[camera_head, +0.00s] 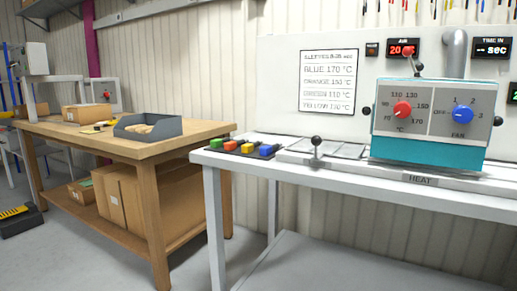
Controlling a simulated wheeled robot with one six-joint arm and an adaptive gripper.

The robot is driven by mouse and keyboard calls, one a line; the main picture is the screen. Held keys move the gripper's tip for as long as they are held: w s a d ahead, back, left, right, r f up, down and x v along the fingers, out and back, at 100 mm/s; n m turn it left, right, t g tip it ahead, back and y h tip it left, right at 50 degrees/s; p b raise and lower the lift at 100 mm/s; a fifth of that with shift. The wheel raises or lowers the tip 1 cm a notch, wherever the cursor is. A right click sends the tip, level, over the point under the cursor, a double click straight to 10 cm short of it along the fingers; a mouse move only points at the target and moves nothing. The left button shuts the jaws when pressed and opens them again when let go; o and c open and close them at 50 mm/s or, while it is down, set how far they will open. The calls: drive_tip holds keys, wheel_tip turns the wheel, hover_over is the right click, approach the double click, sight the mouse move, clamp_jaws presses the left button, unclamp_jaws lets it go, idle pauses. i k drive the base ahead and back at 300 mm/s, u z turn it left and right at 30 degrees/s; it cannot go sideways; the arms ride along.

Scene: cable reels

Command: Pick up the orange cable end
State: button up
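An orange piece (231,145) sits in a row of small coloured pieces on a dark strip at the left end of the white bench. A green piece (216,143) is to its left; a yellow one (248,148) and a blue one (268,151) are to its right. I cannot tell whether the orange piece is the cable end; no cable shows clearly on it. My gripper is not in view.
The white bench (410,191) carries a teal heater box (427,150) with red and blue knobs and a black-knobbed lever (316,146). A temperature sign (327,81) hangs behind. A wooden table (90,138) at left holds a grey bin (130,132) and boxes.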

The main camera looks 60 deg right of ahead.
sight(230, 145)
drive_tip(key=z, duration=0.6)
drive_tip(key=i, duration=0.35)
drive_tip(key=z, duration=1.4)
